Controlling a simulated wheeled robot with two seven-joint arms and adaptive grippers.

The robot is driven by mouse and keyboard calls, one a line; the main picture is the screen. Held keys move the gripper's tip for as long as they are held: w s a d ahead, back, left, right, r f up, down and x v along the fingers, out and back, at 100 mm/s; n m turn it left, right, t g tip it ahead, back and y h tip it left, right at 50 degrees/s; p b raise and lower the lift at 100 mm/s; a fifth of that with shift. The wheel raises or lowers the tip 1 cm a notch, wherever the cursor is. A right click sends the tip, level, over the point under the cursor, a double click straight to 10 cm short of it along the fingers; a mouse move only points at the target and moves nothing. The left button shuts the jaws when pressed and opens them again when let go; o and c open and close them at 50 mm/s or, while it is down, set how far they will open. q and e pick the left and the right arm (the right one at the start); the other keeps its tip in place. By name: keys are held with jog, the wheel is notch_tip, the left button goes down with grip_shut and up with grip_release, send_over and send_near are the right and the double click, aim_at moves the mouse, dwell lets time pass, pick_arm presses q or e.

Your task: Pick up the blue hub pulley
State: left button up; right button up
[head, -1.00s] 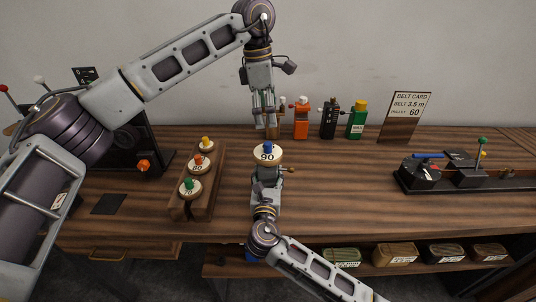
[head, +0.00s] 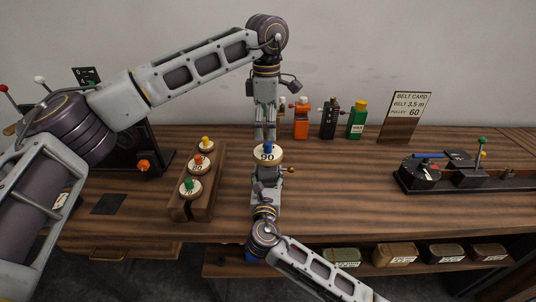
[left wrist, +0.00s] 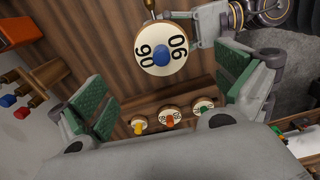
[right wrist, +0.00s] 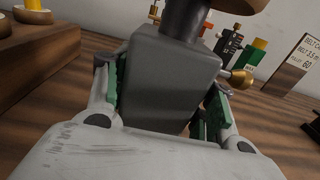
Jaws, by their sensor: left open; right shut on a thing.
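The blue hub pulley (head: 267,154) is a pale disc marked 90 with a blue hub, on top of a grey dynamo body (right wrist: 165,80) with a brass knob. It shows face-on in the left wrist view (left wrist: 148,60). My right gripper (head: 265,190) is shut on the dynamo body, a finger on each side. My left gripper (head: 265,138) points down, open and empty, close above or behind the pulley in the head view. In the left wrist view its green-padded fingers stand apart, either side of the pulley and nearer the camera; no contact shows.
A wooden rack (head: 207,206) left of the dynamo holds pulleys with yellow, orange and green hubs. Orange (head: 301,119), black (head: 328,118) and green (head: 356,120) units stand behind, near a belt card (head: 405,115). A black fixture (head: 425,175) is at right.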

pick_arm(q)
jog(key=shift+f, duration=2.4)
pick_arm(e)
jog(key=shift+f, duration=0.2)
pick_arm(q)
jog(key=shift+s+d+f, duration=0.1)
jog(key=shift+f, duration=1.2)
jog(key=shift+s+d+f, duration=0.1)
jog(key=shift+f, duration=1.2)
jog(key=c, duration=1.3)
jog(key=shift+r, duration=5.05)
jog(key=shift+r, duration=0.15)
notch_tip(320, 180, up, 4)
send_over(268, 154)
jog(key=w, duration=0.1)
jog(key=shift+w+r, duration=0.1)
jog(key=shift+w, duration=0.05)
